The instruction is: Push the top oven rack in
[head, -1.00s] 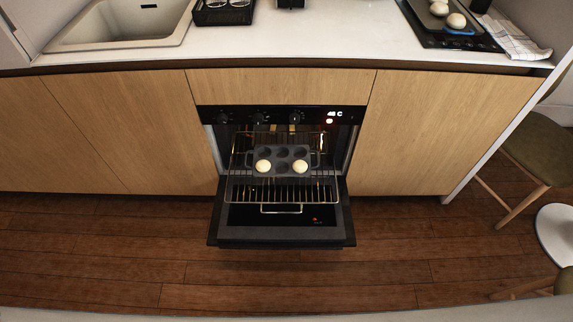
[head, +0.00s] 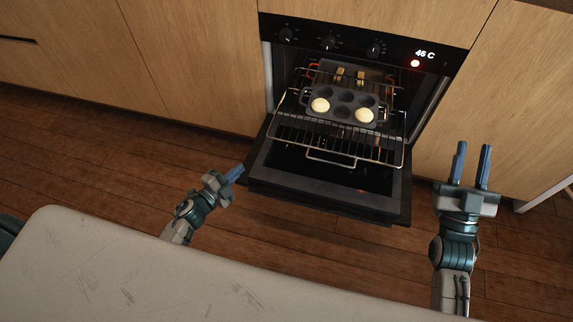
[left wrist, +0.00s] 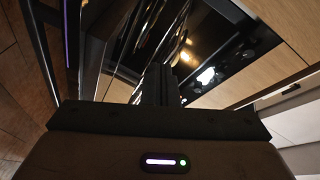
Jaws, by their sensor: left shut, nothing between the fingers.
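The top oven rack (head: 287,131) is a wire rack pulled out of the oven over the lowered door. A dark muffin tin (head: 343,109) with two pale buns in its cups sits on it. My left gripper (head: 240,170) is shut and empty, left of the open door and apart from the rack, pointing up and right. In the left wrist view its dark fingers (left wrist: 160,84) are together, with the oven's lit panel beyond. My right gripper (head: 474,153) is open and empty, right of the oven door, pointing up.
The open oven door (head: 262,184) juts out low over the wood floor. A pale tabletop (head: 120,270) with scratches lies near in front. Wooden cabinet fronts (head: 190,60) flank the oven. The floor between table and oven is clear.

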